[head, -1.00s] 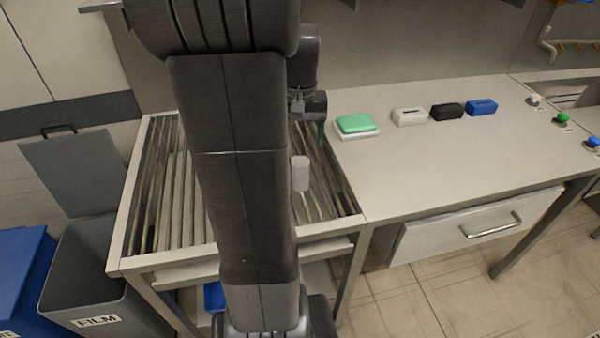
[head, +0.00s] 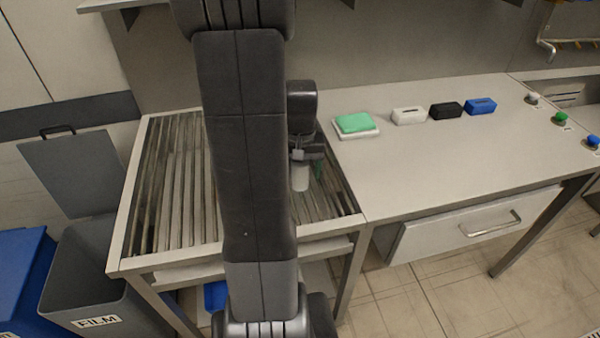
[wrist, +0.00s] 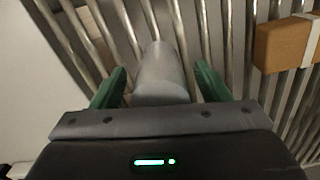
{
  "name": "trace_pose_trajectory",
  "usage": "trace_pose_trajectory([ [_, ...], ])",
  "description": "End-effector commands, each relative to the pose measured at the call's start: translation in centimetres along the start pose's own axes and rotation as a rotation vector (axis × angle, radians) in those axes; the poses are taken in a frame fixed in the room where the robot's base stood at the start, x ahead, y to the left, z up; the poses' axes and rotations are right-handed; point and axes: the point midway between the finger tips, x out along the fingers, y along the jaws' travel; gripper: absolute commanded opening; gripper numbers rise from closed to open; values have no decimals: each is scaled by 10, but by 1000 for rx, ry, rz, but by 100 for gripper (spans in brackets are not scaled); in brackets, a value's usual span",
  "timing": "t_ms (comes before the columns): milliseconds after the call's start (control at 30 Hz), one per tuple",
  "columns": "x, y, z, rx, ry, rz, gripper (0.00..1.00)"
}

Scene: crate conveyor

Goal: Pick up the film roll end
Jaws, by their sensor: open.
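The film roll end (head: 300,178) is a small pale grey cylinder on the roller conveyor, just below my gripper in the head view. In the wrist view the film roll end (wrist: 161,75) lies between the two green fingers, with visible gaps on both sides. My gripper (wrist: 160,85) is open around it. I cannot tell whether the roll touches the gripper's palm.
The roller conveyor (head: 168,205) has a raised frame. A brown box with a white band (wrist: 283,45) sits on the rollers. On the table (head: 400,170) are a green pad (head: 355,123) and white, black and blue blocks (head: 481,107). An open FILM bin (head: 75,285) stands at left.

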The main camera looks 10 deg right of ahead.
Motion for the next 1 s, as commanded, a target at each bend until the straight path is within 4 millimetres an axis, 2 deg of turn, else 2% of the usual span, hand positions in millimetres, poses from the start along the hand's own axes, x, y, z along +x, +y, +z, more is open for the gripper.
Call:
trace_pose_trajectory([
  [67, 0, 0, 0, 0, 0, 0, 69],
  [100, 0, 0, 0, 0, 0, 0, 65],
  [333, 0, 0, 0, 0, 0, 0, 21],
  [667, -7, 0, -1, 0, 2, 0, 21],
  [767, -21, 0, -1, 0, 6, 0, 21],
  [1000, -70, 0, -1, 0, 6, 0, 21],
])
